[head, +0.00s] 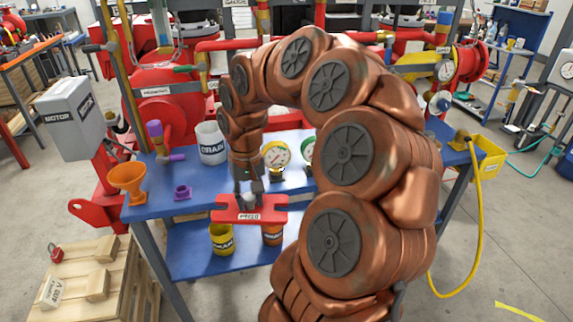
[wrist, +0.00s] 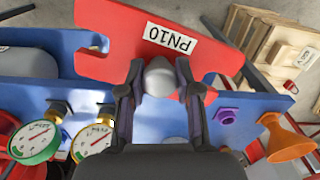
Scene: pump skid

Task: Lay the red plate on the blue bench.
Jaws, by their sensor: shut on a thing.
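The red plate (head: 226,211), a flat piece with notched ends and a PN10 label, is in my gripper (head: 250,196). In the wrist view the gripper (wrist: 160,80) is shut on the red plate (wrist: 115,30), with a rounded grey knob between the fingers. The blue bench (head: 215,182) stands in front of me. The plate overlaps its front edge in the head view and appears held above it. In the wrist view the blue bench (wrist: 245,108) shows below and beside the plate. My arm hides the bench's right middle part.
On the bench are an orange funnel (head: 128,178), a purple fitting (head: 182,192), a white DRAIN container (head: 211,143), a yellow gauge (head: 276,155) and a green gauge (head: 307,148). A yellow can (head: 222,240) stands on the lower shelf. Bare bench top lies between fitting and gripper.

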